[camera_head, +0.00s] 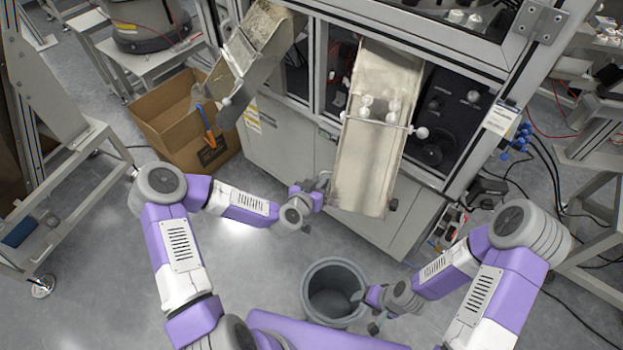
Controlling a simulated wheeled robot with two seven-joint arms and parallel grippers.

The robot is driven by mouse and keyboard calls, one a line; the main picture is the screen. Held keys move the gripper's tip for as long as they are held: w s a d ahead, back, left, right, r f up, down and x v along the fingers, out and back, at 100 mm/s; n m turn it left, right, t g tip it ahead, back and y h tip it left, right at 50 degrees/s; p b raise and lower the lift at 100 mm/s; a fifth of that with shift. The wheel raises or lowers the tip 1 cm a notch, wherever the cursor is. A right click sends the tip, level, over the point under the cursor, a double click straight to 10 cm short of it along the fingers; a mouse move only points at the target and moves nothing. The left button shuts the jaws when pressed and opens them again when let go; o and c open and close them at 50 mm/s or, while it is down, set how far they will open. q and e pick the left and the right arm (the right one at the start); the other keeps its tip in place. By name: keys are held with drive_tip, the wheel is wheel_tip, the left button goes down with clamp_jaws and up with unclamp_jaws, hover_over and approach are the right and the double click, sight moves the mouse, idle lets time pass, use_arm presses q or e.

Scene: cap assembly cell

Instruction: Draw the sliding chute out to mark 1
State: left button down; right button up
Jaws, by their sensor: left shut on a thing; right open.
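The sliding chute (367,165) is a pale metal trough that slopes down out of the cabinet front, its lower end overhanging the floor. Several small white caps sit partway down it by a cross rod with round knobs. A dark knob shows at its lower right edge. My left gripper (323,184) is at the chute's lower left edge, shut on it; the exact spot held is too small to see. My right gripper (363,312) is open and empty, low at the right rim of the grey bin. I cannot make out any mark numbers on the chute.
The round grey bin (322,314) stands on the floor below the chute's end. A second metal chute (252,50) at the left leads toward an open cardboard box (165,120). The cabinet (277,142) stands behind the chute. Cables and a bench frame are at the right.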

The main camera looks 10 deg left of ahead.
use_arm(q)
drive_tip(key=c, duration=1.5)
unclamp_jaws()
drive_tip(key=p+v, duration=0.1)
drive_tip(key=v, duration=0.6)
drive_tip(key=shift+s+r+p, duration=0.15)
drive_tip(key=shift+s+p, duration=0.1)
drive_tip(key=shift+p, duration=0.1)
